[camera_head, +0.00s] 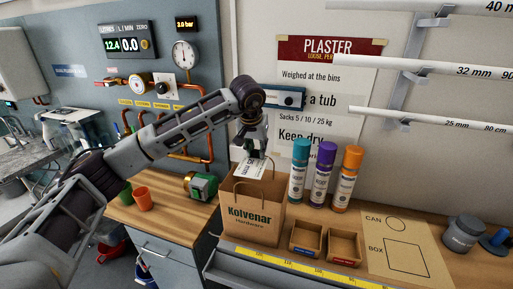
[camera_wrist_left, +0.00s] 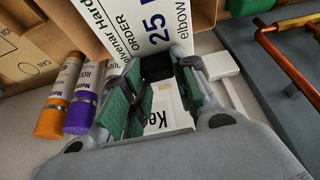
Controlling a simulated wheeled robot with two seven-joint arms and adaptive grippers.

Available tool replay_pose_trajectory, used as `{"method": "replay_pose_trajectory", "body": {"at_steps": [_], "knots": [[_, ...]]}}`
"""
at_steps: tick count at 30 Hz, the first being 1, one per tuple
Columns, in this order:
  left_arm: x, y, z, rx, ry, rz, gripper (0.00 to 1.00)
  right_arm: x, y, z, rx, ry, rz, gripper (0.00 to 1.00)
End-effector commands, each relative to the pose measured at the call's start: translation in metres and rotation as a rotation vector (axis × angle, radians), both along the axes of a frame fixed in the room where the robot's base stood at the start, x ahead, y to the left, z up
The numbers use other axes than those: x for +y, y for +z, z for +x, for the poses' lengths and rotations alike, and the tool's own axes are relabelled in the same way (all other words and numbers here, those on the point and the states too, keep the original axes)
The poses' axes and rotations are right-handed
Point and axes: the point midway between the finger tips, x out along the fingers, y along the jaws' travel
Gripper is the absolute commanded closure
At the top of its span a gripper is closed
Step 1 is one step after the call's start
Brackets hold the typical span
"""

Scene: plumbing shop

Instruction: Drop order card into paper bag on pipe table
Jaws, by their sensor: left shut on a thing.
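The white order card (camera_head: 250,169) hangs from my left gripper (camera_head: 253,150), over the open top of the brown paper bag (camera_head: 257,219). The bag stands upright on the wooden pipe table (camera_head: 173,214), with its handles up and "Kolvenar Hardware" on its front. In the left wrist view, the printed order card (camera_wrist_left: 140,25) extends beyond the green-padded fingers of my left gripper (camera_wrist_left: 150,85), which is shut on it. The card's lower end is close to the bag's mouth; I cannot tell whether it is inside. My right gripper is out of view.
Teal (camera_head: 299,170), purple (camera_head: 322,175) and orange (camera_head: 347,179) canisters stand right of the bag. Two small open boxes (camera_head: 305,251) sit in front of them. An orange cup (camera_head: 142,199) and a green-and-brass fitting (camera_head: 203,186) are left. A marked board (camera_head: 405,262) lies right.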

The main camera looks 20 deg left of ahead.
Motion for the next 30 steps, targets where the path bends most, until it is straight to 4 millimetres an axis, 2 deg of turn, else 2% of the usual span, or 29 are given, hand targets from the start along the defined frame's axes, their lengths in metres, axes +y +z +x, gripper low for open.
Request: {"method": "replay_pose_trajectory", "body": {"at_steps": [7, 8, 12, 14, 24, 30], "knots": [[0.0, 0.0003, 0.0, 0.0, 0.0, 0.0, 0.89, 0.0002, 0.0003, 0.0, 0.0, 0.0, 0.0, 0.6], [0.0, 0.0003, 0.0, 0.0, 0.0, 0.0, 0.71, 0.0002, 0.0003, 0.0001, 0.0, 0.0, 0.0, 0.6], [0.0, 0.0003, 0.0, 0.0, 0.0, 0.0, 0.53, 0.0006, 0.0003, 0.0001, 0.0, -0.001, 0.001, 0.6], [0.0, 0.0002, 0.0, 0.0, 0.0, 0.0, 0.47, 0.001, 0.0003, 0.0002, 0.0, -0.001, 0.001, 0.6], [0.0, 0.0008, -0.0002, 0.0, 0.0, 0.0, 0.47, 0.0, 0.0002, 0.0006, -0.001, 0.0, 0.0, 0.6], [-0.0002, 0.0088, -0.0031, -0.001, 0.0, -0.001, 0.47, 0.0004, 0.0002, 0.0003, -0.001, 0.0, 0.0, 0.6]]}}
